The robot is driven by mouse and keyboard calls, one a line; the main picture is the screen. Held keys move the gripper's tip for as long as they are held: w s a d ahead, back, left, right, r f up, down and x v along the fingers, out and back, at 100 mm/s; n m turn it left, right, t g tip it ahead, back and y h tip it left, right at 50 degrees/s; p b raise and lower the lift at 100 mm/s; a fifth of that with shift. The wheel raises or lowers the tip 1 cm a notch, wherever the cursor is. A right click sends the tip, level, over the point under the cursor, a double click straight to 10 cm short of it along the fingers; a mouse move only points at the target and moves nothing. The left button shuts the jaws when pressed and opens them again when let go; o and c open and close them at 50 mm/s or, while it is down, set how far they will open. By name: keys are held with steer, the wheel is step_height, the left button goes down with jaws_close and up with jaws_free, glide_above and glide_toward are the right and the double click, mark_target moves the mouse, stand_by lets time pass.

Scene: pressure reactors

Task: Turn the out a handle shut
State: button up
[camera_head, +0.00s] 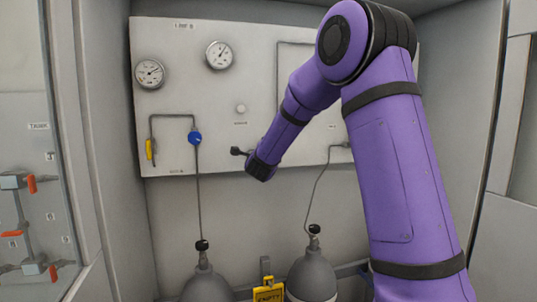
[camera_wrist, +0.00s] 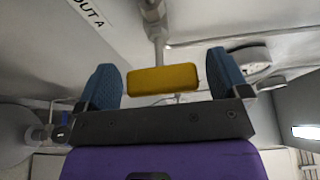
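The out A handle is a yellow lever; in the head view the yellow handle (camera_head: 150,149) hangs roughly upright at the left of the panel, below a bent pipe. In the wrist view the yellow handle (camera_wrist: 162,80) lies crosswise between the two blue fingers of my gripper (camera_wrist: 162,66), with a gap on each side. My gripper is open and holds nothing. The "OUT A" label (camera_wrist: 88,14) shows at the upper left of the wrist view. In the head view my arm's dark end is right of the handle; the fingers are not clear there.
Two gauges (camera_head: 149,73) (camera_head: 219,54) and a blue knob (camera_head: 195,138) sit on the white panel (camera_head: 225,105). Two grey cylinders (camera_head: 207,285) (camera_head: 313,275) stand below, with a yellow "EMPTY" tag (camera_head: 268,291) between them. Cabinet walls close in both sides.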

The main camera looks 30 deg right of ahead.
steer(key=v, duration=1)
steer(key=shift+s+a, duration=0.2)
steer(key=shift+s, duration=0.1)
steer(key=s+a+r+n+t+y, duration=0.1)
steer(key=s+a+r+n+y, duration=0.2)
steer(key=s+a+n+y, duration=0.35)
steer(key=s+a+f+n+g+y, duration=0.1)
steer(key=s+a+n+g+y, duration=0.2)
steer(key=s+n, duration=0.4)
steer(key=s+a+f+n+g+y, duration=0.1)
steer(key=s+a+n+g+y, duration=0.1)
steer(key=s+n, duration=0.5)
steer(key=s+a+y, duration=0.1)
steer(key=s, duration=0.2)
steer(key=shift+s+a+n+g, duration=0.2)
steer(key=shift+a+n+g, duration=0.15)
steer(key=shift+a+g, duration=0.05)
steer(key=s+f+n+g, duration=0.1)
steer(key=s, duration=0.3)
steer(key=s+d+f+n+g, duration=0.1)
steer(key=s+n, duration=0.1)
steer(key=s, duration=0.2)
steer(key=s+f+n+g+h, duration=0.1)
steer(key=s+g, duration=0.1)
steer(key=s, duration=0.2)
steer(key=shift+s+d+f+n, duration=0.15)
steer(key=shift+s+d+n, duration=0.05)
steer(key=shift+d+n, duration=0.15)
steer(key=shift+c, duration=0.2)
